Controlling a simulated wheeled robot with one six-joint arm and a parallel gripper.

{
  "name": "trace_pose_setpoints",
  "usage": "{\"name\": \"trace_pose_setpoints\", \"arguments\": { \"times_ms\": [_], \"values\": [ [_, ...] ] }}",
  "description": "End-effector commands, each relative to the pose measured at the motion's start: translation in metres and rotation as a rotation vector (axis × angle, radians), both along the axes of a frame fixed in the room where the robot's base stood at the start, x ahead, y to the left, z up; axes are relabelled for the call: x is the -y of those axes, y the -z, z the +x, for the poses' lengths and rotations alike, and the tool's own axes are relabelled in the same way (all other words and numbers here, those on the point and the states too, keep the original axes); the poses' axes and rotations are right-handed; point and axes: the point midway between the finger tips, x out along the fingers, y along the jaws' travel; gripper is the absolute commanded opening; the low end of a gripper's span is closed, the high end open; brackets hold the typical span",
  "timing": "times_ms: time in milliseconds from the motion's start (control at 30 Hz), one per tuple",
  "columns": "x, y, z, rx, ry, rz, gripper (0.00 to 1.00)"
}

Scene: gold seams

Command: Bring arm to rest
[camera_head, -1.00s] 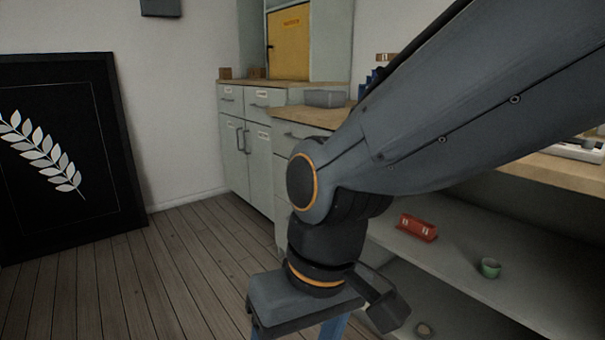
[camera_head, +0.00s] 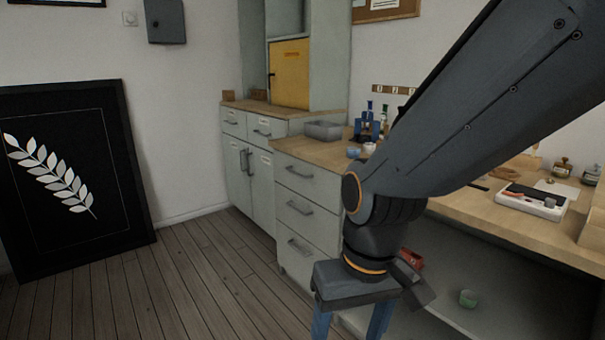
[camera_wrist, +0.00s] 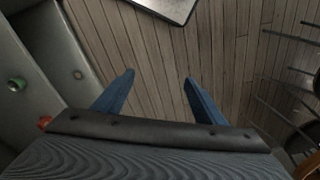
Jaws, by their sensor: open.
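My gripper (camera_head: 352,322) hangs below my dark grey arm in the head view, pointing down in front of the workbench's open lower shelf. Its two blue fingers stand apart with nothing between them. In the wrist view the open fingers (camera_wrist: 158,90) show against the wooden floor. My arm reaches in from the upper right and bends at the wrist. It hides part of the bench and shelf.
A wooden-topped workbench (camera_head: 470,222) runs along the right, with a white tray (camera_head: 530,203) on it. Below, a green cup (camera_head: 467,298) and a red object (camera_head: 411,258) sit on the shelf. Grey drawers (camera_head: 305,215) stand behind my gripper. A black framed leaf picture (camera_head: 70,245) leans left. Floor between is clear.

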Motion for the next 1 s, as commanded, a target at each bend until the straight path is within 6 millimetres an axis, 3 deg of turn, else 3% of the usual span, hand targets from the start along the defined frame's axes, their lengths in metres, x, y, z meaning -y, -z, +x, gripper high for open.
{"name": "trace_pose_setpoints", "arguments": {
  "times_ms": [33,600,800,1000],
  "values": [
    [0.008,-0.018,-0.002,-0.003,0.021,-0.006,0.65],
    [0.091,-0.116,-0.013,-0.029,0.214,-0.063,0.65],
    [0.114,-0.14,-0.02,-0.037,0.264,-0.076,0.65],
    [0.124,-0.146,-0.023,-0.042,0.283,-0.081,0.65]
  ]
}}
